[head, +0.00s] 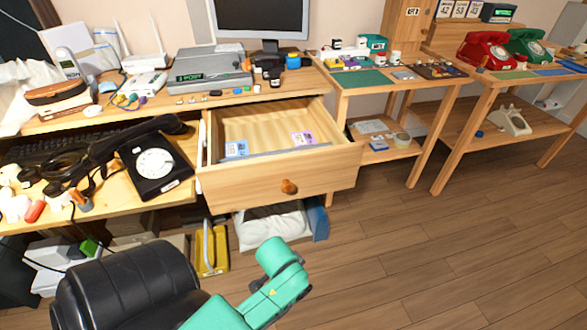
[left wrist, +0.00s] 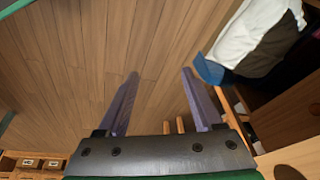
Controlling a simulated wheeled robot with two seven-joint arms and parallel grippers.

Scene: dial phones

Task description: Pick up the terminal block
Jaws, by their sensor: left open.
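I cannot single out the terminal block for sure. Several tiny parts (head: 215,93) lie along the front of the desk top, and a small green item (head: 88,246) sits by a white box low at the left, too small to identify. My left gripper (left wrist: 160,73) is open in the left wrist view, with nothing between its fingers and the wood floor beyond them. A teal link of my arm (head: 280,262) shows in front of the drawer in the head view; the fingers are not visible there. My right gripper is not in view.
An open wooden drawer (head: 240,187) juts out, holding a blue card (head: 236,149) and a purple card (head: 303,138). A black dial phone (head: 155,164) stands left of it. A black chair (head: 130,287) fills the lower left. Floor (head: 400,260) at right is clear.

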